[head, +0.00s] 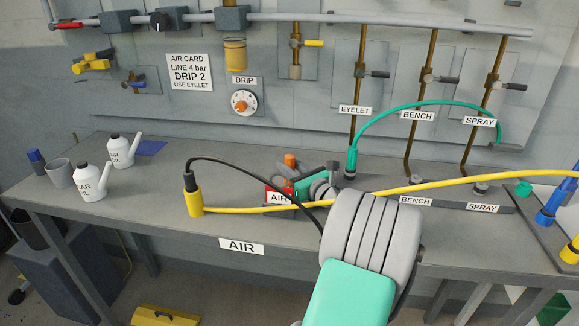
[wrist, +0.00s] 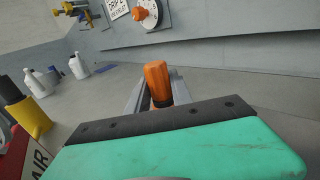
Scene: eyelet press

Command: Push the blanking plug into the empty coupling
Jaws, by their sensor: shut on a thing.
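The blanking plug appears to be the orange piece with a dark band (wrist: 157,83); its orange top also shows in the head view (head: 290,160). My gripper (wrist: 155,92) is shut on it, with the plug upright between the grey fingers. In the head view my gripper (head: 308,182) is over the bench behind the red AIR block, partly hidden by my wrist. Dark couplings stand at the feet of the BENCH pipe (head: 416,179) and the SPRAY pipe (head: 481,187). A green hose end (head: 351,162) sits at the EYELET pipe's foot. I cannot tell which coupling is empty.
A yellow hose (head: 440,186) crosses in front of the couplings, and a green hose (head: 420,104) arches above them. A yellow cylinder (head: 193,200) with a black hose stands left of my gripper. White bottles (head: 91,184) stand further left. Bare bench lies between.

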